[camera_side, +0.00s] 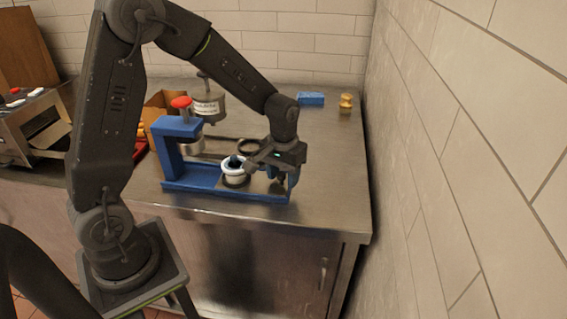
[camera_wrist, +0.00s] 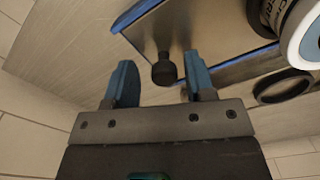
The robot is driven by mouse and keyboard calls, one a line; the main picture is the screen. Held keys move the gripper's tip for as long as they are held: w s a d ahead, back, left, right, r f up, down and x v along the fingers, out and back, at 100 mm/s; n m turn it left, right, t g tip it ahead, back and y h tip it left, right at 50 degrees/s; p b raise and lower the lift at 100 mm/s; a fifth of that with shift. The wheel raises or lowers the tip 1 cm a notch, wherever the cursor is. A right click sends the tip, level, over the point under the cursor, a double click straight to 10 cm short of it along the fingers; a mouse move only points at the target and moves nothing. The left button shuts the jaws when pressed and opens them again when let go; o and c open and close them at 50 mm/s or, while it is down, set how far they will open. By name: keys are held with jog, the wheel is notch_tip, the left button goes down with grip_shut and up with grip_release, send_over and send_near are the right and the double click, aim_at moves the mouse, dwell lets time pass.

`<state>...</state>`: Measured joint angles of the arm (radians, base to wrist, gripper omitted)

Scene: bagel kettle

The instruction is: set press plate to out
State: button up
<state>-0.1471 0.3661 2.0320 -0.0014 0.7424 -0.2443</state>
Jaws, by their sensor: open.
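The blue press (camera_side: 172,150) stands on the steel counter, with a red knob (camera_side: 181,102) on top and a long blue base. A pale round cup with a dark centre (camera_side: 234,170) sits on the base; a white-rimmed cup with lettering (camera_wrist: 300,35) shows at the wrist view's top right. The press plate (camera_wrist: 205,28) appears as a grey slab with blue edges, with a dark knob (camera_wrist: 164,72) at its near end. My gripper (camera_side: 288,178) is at the base's right end. In the wrist view my gripper (camera_wrist: 160,80) is open, its blue fingers either side of the knob; contact is unclear.
A dark ring (camera_wrist: 283,86) lies on the counter beside the press. A labelled grey pot (camera_side: 208,104) stands behind. A blue block (camera_side: 311,99) and a yellow object (camera_side: 346,103) sit at the back right. A tiled wall bounds the right side.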

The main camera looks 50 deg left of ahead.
notch_tip(320, 180, up, 14)
jog(key=shift+f, duration=0.15)
dwell(0.4)
jog(key=s+d+r+m+t, duration=0.1)
jog(key=s+d+m+t, duration=0.1)
jog(key=s, duration=0.7)
jog(key=s+d+r+m+t, duration=0.2)
jog(key=s+d+t, duration=0.1)
jog(key=s, duration=0.6)
jog(key=shift+d+r+t, duration=0.25)
jog(key=shift+d+t, duration=0.05)
